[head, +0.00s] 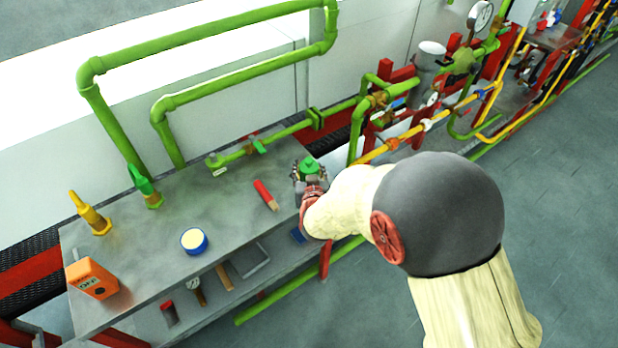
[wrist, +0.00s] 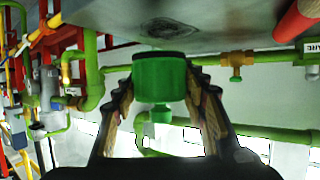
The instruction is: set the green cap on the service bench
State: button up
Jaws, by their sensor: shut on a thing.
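The green cap (head: 309,167) is between the fingers of my gripper (head: 310,174), at the right end of the grey service bench (head: 150,235). In the wrist view the cap (wrist: 160,78) is a green cylinder with a narrower knob, and both fingers of my gripper (wrist: 162,100) close on its sides. The bench top (wrist: 230,25) fills the upper part of that view, with a dark patch beside the cap. I cannot tell whether the cap touches the bench. My forearm hides part of the bench's right end in the head view.
A red-ended stick (head: 265,194) lies left of my gripper. A blue-rimmed tin (head: 194,241), an orange box (head: 92,279), a yellow fitting (head: 90,214) and a green fitting (head: 145,186) stand farther left. Green pipes (head: 180,100) rise behind. Bench top between these is bare.

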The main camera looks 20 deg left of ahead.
jog(key=shift+w+f+b, duration=0.15)
jog(key=shift+f+b, duration=0.25)
jog(key=shift+f, duration=0.55)
jog(key=shift+w+f+b, duration=0.15)
jog(key=shift+f+b, duration=0.2)
jog(key=shift+f, duration=0.55)
jog(key=shift+f, duration=0.1)
jog(key=shift+f, duration=0.15)
jog(key=o, duration=1)
jog(key=shift+o, duration=0.9)
jog(key=shift+r, duration=0.2)
jog(key=shift+s+r, duration=0.15)
jog(key=p+v, duration=0.3)
jog(key=v, duration=0.8)
jog(key=shift+s+d, duration=0.2)
jog(key=shift+s, duration=0.15)
